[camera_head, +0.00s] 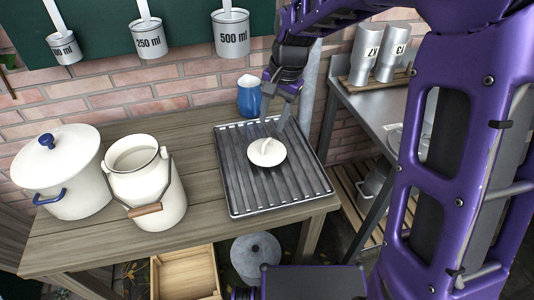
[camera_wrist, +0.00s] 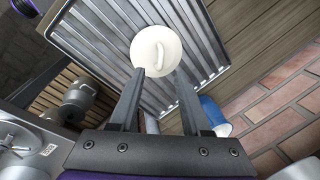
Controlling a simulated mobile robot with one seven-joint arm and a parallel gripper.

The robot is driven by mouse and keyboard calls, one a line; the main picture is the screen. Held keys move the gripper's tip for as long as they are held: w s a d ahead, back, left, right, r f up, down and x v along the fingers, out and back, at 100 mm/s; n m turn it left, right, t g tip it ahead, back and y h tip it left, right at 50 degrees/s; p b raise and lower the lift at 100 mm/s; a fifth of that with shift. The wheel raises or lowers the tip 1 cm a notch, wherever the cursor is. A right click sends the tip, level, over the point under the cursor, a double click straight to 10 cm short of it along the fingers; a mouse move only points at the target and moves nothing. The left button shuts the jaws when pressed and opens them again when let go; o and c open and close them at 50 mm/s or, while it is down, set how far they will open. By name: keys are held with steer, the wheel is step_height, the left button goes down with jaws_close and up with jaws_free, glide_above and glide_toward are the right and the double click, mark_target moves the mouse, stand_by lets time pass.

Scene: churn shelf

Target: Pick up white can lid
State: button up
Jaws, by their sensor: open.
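The white can lid (camera_head: 267,152) is a round cream disc with a raised handle bar. It lies on the ribbed metal tray (camera_head: 232,190) on the wooden table. In the wrist view the lid (camera_wrist: 172,52) shows just beyond the fingertips, with its handle in view between and ahead of them. My gripper (camera_head: 277,122) is open and empty, above and behind the lid in the head view. In the wrist view my gripper (camera_wrist: 160,78) has its two fingers apart on either side of the lid's near edge; contact cannot be told. The open white can (camera_head: 146,180) stands left of the tray.
A white pot (camera_head: 62,180) with a blue-knobbed lid stands at the far left. A blue cup (camera_head: 249,97) stands behind the tray by the brick wall. Measuring cups (camera_head: 231,40) hang above. A metal side table (camera_head: 375,110) with silver canisters is at right.

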mark_target(267, 142)
steer(key=f, duration=0.2)
steer(key=a+f+b, duration=0.1)
steer(key=f, duration=0.2)
steer(key=w+f, duration=0.1)
steer(key=f, duration=0.2)
steer(key=shift+a+f, duration=0.15)
steer(key=shift+a, duration=0.05)
jaws_close()
steer(key=shift+w, duration=0.1)
stand_by(1.1)
